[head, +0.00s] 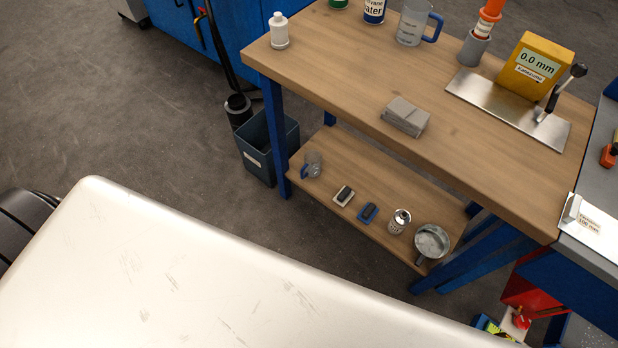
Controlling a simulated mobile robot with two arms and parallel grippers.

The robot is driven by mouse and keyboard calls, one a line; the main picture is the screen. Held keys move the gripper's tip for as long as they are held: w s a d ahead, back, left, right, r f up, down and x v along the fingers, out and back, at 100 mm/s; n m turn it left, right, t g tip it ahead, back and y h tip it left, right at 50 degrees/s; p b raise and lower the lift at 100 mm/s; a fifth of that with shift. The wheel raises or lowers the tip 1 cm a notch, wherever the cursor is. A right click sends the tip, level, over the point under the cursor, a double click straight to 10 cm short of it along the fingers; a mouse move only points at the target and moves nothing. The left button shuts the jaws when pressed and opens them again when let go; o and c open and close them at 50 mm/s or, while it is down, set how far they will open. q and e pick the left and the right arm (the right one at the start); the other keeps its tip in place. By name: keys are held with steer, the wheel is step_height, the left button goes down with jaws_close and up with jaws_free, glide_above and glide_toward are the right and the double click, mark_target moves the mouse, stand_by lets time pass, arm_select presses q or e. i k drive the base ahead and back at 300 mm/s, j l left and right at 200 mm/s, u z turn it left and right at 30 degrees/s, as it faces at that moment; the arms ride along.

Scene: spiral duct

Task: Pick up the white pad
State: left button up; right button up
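A small off-white pad (340,200) with a dark block-like grip on top lies on the lower wooden shelf of the workbench. A similar pad with a blue base (367,214) lies just right of it, a little apart. Neither of my grippers is in view, and nothing touches the white pad.
The lower shelf (325,208) also holds a clear jug (312,166), a perforated metal can (399,221) and a metal pan (432,241). The bench top (340,60) overhangs it. A blue leg (275,135) and dark bin (262,150) stand at its left end.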

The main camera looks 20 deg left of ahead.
mark_target(345, 194)
steer(key=u, duration=0.3)
steer(key=j+z, duration=0.2)
steer(key=z, duration=1.8)
steer(key=k+j, duration=0.2)
steer(key=k, duration=0.3)
steer(key=k+j, duration=0.15)
steer(key=k, duration=0.4)
steer(key=k+j, duration=0.2)
steer(key=k, duration=0.3)
